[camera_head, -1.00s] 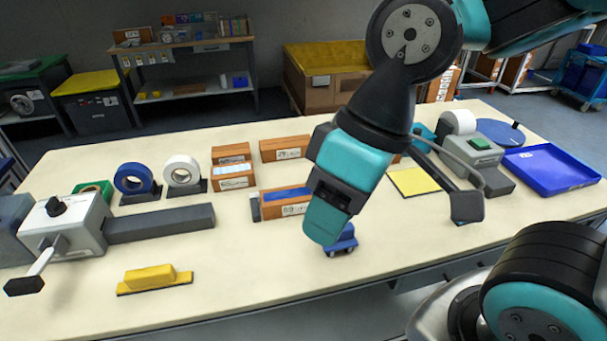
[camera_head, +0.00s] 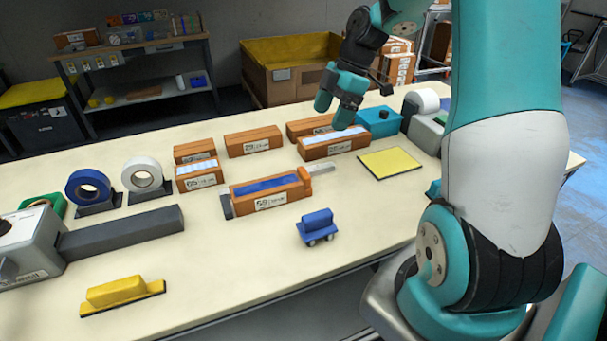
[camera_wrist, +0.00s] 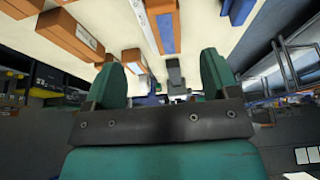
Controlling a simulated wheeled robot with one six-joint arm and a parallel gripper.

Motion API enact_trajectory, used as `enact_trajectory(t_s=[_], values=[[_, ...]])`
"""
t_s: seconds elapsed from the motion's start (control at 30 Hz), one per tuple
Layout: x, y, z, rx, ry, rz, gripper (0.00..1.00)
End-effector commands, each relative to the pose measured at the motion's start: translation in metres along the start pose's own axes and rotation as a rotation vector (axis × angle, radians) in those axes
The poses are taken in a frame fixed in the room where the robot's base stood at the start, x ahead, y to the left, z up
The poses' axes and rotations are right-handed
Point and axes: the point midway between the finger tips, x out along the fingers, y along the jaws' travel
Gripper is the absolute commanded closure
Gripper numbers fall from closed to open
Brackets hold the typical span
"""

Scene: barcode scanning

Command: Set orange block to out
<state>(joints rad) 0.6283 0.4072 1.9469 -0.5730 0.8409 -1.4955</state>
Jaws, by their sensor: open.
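The orange block (camera_head: 305,175) is a small piece at the right end of a brown box with a blue top (camera_head: 268,188), on the table. My gripper (camera_head: 333,110) is raised above the far side of the table, behind and right of the block. Its two teal fingers are apart, and they also show in the wrist view (camera_wrist: 161,80) with nothing clearly held between them. I cannot make out the orange block in the wrist view.
Several brown boxes, including a front right one (camera_head: 335,146), stand near my gripper. A teal box (camera_head: 379,122) and a yellow pad (camera_head: 391,163) lie to the right. A small blue cart (camera_head: 318,226) stands in front. The table's front centre is mostly clear.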

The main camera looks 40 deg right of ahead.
Motion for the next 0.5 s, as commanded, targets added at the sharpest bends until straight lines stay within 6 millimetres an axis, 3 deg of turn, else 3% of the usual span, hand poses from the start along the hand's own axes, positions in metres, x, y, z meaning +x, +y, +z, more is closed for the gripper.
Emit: enact_trajectory(t_s=[0.5], values=[[0.113, -0.002, -0.003, -0.002, 0.0, -0.009, 0.19]])
